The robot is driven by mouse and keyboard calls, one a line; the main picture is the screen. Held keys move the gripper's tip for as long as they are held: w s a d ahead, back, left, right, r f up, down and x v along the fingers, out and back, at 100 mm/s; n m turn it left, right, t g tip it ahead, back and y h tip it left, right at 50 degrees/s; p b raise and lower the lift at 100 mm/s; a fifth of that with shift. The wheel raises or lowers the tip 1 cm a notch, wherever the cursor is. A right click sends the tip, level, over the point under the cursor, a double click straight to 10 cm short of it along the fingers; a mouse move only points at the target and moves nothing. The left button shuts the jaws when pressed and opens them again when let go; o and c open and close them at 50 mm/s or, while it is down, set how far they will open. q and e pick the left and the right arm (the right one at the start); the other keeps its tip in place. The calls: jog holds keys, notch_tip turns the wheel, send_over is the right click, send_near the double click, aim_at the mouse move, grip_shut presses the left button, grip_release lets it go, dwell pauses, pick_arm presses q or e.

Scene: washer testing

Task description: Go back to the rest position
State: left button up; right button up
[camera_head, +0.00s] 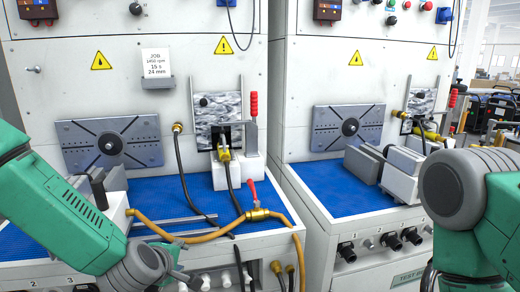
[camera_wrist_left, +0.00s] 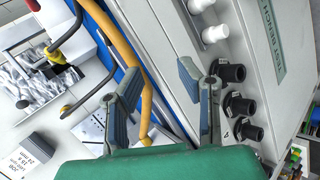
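My left gripper (camera_wrist_left: 160,76) is open in the left wrist view. Its two fingers are spread and hold nothing. Behind the gap run a yellow hose (camera_wrist_left: 136,66) and the test bench's blue edge. In the head view my left forearm comes in from the left, and the left gripper (camera_head: 184,277) is partly seen low, in front of the left bench's front panel. My right arm shows at the right edge. Its gripper is outside the picture.
Two white test benches with blue mats (camera_head: 180,196) stand side by side. A brass valve with a red handle (camera_head: 257,213) lies at the left bench's front edge. Black knobs (camera_wrist_left: 242,104) jut from a front panel near my left gripper. A job card (camera_head: 156,62) is on the left bench.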

pick_arm(q)
jog(key=s+a+f+m+g, duration=0.2)
jog(key=s+f+m+g, duration=0.2)
jog(key=s+f+m, duration=0.75)
jog(key=s+a+f+m+g, duration=0.1)
jog(key=s+a+f+g, duration=0.1)
jog(key=s, duration=0.6)
jog(key=s+a+f+m+g, duration=0.1)
jog(key=s+a+f+m, duration=0.1)
jog(key=s, duration=0.6)
jog(key=s+a+f+m+g, duration=0.1)
jog(key=s+a+f+g, duration=0.1)
jog(key=s, duration=0.6)
notch_tip(320, 180, down, 2)
jog(key=shift+a+f+m+g+y, duration=0.3)
jog(key=shift+a+m+y, duration=0.1)
jog(key=shift+a, duration=0.2)
jog(key=shift+d, duration=0.1)
jog(key=shift+o, duration=0.4)
